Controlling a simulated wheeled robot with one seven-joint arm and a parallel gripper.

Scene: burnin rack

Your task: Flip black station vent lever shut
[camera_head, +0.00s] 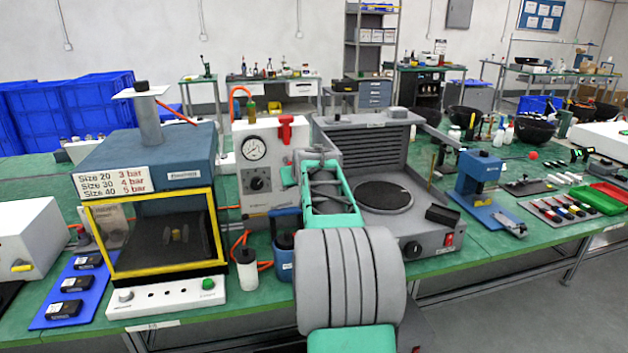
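I cannot tell for sure which part is the black station vent lever. A red lever (286,128) points up at the top right of the white gauge box (228,150), which has a round pressure gauge (254,148) and a black knob (258,184). A thin orange-red rod (176,112) slants from the post on top of the blue, yellow-framed press (150,165). My grey and teal arm rises in front of the middle of the bench and covers part of the gauge box's right side. My gripper cannot be made out; it seems hidden by my arm.
A grey heater unit (365,140) with a dark round plate stands right of my arm. A blue press (480,180) and a tray of small parts are further right. A blue bottle (284,258) and a white cylinder (247,270) crowd the front, with orange hoses.

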